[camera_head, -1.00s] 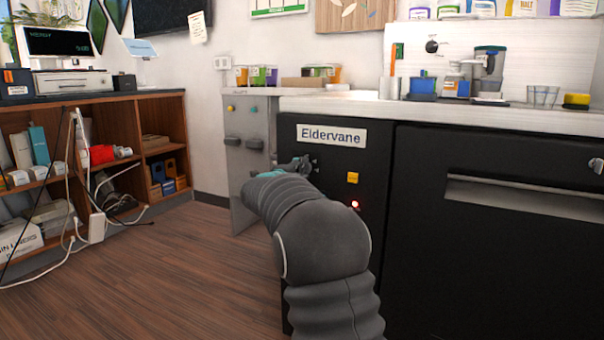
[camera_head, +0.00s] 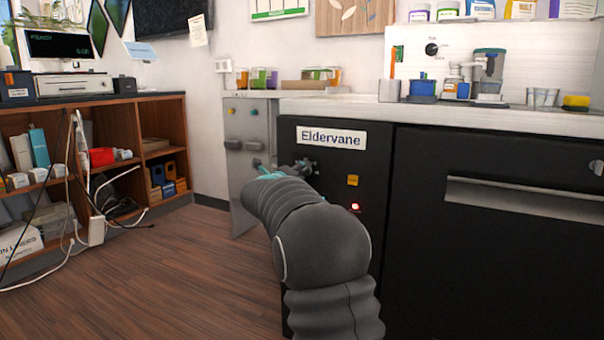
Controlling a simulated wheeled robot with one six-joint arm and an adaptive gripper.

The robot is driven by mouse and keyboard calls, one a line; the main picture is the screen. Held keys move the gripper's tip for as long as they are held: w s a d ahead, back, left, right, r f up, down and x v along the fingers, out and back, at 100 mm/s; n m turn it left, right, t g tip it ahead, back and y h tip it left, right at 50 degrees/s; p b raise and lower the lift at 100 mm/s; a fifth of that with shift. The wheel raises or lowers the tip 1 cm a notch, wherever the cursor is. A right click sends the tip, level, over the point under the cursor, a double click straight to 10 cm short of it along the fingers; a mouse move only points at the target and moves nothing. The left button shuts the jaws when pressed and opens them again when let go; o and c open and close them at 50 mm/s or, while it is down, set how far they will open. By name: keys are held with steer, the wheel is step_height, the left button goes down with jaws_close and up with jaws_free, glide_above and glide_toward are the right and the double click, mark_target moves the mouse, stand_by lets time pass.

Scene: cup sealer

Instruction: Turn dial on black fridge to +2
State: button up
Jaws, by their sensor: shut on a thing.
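The black fridge (camera_head: 420,240) stands at the right under the counter, with an "Eldervane" label (camera_head: 331,137) on its left front panel. My gripper (camera_head: 304,167) reaches this panel just below the label. Its fingers are shut on the dial there, which is mostly hidden by the fingers and my arm. A few small pale marks show beside the fingertips, too small to read, so the dial's setting cannot be told.
A grey cabinet (camera_head: 248,165) with knobs stands left of the fridge. Wooden shelves (camera_head: 140,148) are at the left; the floor between is clear.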

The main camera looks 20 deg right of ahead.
steer(key=shift+r, duration=0.1)
steer(key=o, duration=1.1)
steer(key=shift+o, duration=0.2)
steer(key=v, duration=1.2)
